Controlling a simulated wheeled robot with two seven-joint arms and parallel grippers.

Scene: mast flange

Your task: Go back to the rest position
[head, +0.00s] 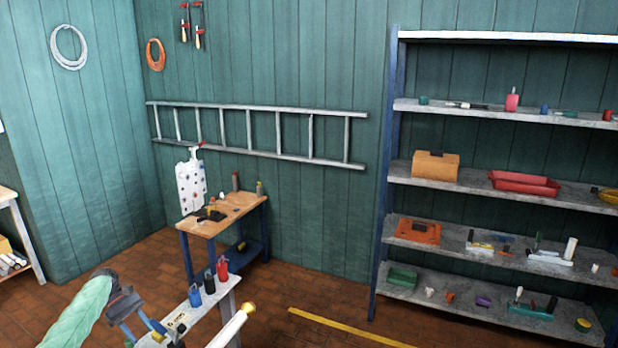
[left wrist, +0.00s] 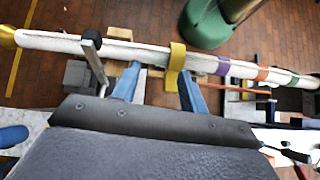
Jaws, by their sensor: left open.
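My left gripper (head: 150,329) is at the bottom left of the head view, at the end of my green-sleeved arm, near the low bench. In the left wrist view its two blue fingers (left wrist: 158,80) are spread apart, with nothing seen gripped between them. A white pole (left wrist: 120,50) with yellow, purple, orange and green bands runs across that view, just past the fingertips; I cannot tell if they touch it. In the head view the pole's gold-tipped end (head: 230,328) shows at the bottom edge. My right gripper is not in view.
A low bench (head: 222,289) carries blue, black and red bottles close to my left gripper. A wooden-topped table (head: 236,201) stands against the wall. A loaded shelf unit (head: 394,170) stands at the right. A yellow line (head: 345,327) crosses open brick floor.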

